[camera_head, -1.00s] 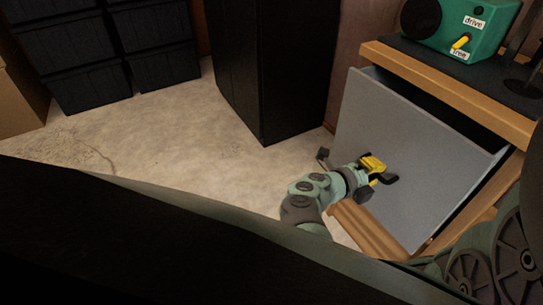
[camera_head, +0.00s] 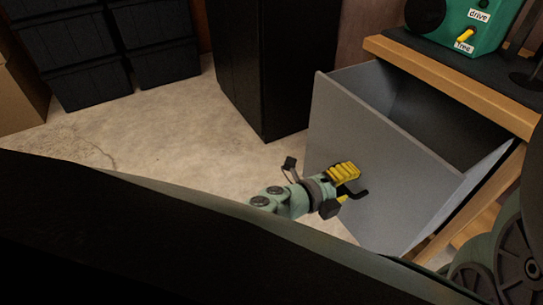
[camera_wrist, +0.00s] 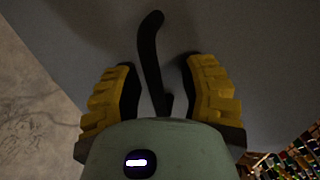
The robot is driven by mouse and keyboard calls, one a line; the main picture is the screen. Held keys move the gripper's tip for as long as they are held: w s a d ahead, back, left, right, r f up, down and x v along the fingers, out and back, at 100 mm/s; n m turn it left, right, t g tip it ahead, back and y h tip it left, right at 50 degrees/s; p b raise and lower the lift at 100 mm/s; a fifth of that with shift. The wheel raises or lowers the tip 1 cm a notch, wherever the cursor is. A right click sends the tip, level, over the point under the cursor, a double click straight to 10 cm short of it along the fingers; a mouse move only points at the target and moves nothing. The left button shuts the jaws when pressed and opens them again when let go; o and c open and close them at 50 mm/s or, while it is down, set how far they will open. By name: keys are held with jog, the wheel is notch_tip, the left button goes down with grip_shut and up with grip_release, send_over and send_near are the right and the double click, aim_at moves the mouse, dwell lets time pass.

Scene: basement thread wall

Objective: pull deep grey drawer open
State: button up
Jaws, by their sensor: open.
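The deep grey drawer (camera_head: 385,165) is pulled well out from under the wooden bench, and its dark interior shows from above. Its front panel also fills the upper part of the wrist view (camera_wrist: 240,50). A curved black handle (camera_wrist: 151,60) stands on the front panel. My gripper (camera_head: 347,180) has yellow ridged fingers and is at the handle, low on the drawer front. In the wrist view the open fingers (camera_wrist: 160,85) stand on either side of the handle, with visible gaps to it.
The wooden bench (camera_head: 450,80) carries a green machine (camera_head: 468,28) with "drive" and "free" labels. A black cabinet (camera_head: 270,70) stands left of the drawer. Black bins (camera_head: 75,85) stand farther left. The concrete floor (camera_head: 165,130) between is clear. Colourful small items (camera_wrist: 290,160) show at lower right in the wrist view.

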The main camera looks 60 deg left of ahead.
jog(key=v, duration=1.2)
jog(key=shift+a, duration=0.1)
